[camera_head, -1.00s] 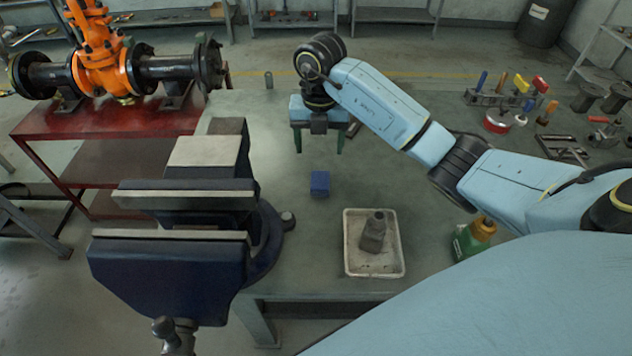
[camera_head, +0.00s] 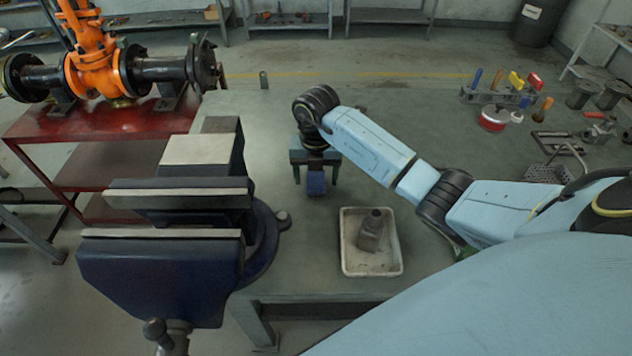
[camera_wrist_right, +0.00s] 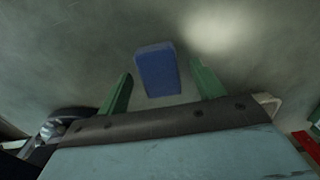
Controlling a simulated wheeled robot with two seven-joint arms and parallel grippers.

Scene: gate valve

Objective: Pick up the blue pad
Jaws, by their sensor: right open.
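The blue pad (camera_head: 316,183) is a small blue block on the grey-green bench top, right of the vise. My right gripper (camera_head: 316,179) is open, its two green fingers on either side of the pad in the head view. In the right wrist view the pad (camera_wrist_right: 158,69) shows in the gap between the fingertips of my right gripper (camera_wrist_right: 161,82), nearer the left finger. Neither finger visibly touches it. How high the fingers are above the bench is hard to tell. My left gripper is not in view.
A large dark blue vise (camera_head: 165,275) stands left of the pad. An orange valve (camera_head: 95,65) stands on a red table (camera_head: 95,124) at the back left. Tools stand at the right.

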